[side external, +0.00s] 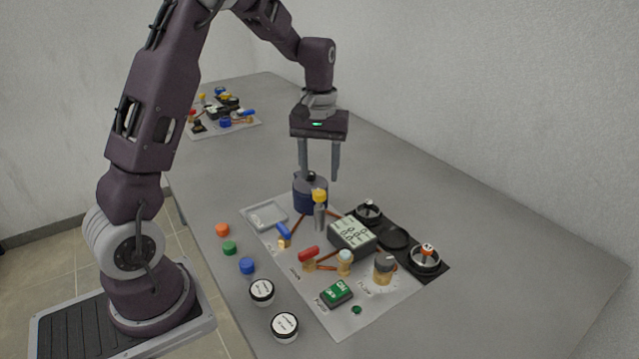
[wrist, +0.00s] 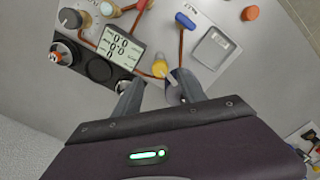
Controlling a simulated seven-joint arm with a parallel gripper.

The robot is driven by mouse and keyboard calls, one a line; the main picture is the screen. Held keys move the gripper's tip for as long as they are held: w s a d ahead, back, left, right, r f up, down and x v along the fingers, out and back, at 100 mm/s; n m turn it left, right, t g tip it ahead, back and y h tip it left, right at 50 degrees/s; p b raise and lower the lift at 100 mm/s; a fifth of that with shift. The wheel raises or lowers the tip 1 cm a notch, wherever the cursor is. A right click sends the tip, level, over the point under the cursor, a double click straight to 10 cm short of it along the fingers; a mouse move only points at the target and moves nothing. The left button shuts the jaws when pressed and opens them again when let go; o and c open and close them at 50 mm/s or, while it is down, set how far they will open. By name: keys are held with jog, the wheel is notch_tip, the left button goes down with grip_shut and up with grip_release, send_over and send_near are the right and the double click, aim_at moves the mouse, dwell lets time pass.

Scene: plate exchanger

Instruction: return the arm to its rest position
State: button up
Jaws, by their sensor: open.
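My gripper (side external: 319,172) is open and empty, with its two fingers pointing down. In the side view it hangs at the far end of the panel, over or near a dark blue cylinder (side external: 309,195). In the wrist view the fingertips (wrist: 160,88) appear on either side of the blue cylinder and a yellow-topped fitting (wrist: 160,68). I cannot tell the exact height of the fingertips above the cylinder. My arm is raised and bent over the grey table (side external: 480,235).
The panel (side external: 400,300) carries a display box (side external: 352,236), a red-handled valve (side external: 309,254), a blue-handled valve (side external: 284,232), a knob (side external: 384,266) and a green switch (side external: 337,292). Loose coloured caps and two white-topped jars (side external: 285,325) lie to the left. A second panel (side external: 222,128) lies behind.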

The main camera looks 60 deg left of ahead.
notch_tip(320, 180, up, 2)
jog(key=shift+r, duration=0.15)
jog(key=s+d+r+m+t, duration=0.25)
jog(key=s+d+r, duration=0.25)
jog(key=d+r, duration=0.25)
jog(key=s+d+r+m+t, duration=0.1)
jog(key=s+d+m, duration=0.2)
jog(key=s, duration=0.6)
jog(key=s+d+r+m+t, duration=0.1)
jog(key=s+d+m+t, duration=0.1)
jog(key=s+d, duration=0.3)
jog(key=s+m, duration=0.1)
jog(key=s, duration=0.3)
jog(key=shift+m, duration=0.35)
jog(key=shift+r, duration=0.1)
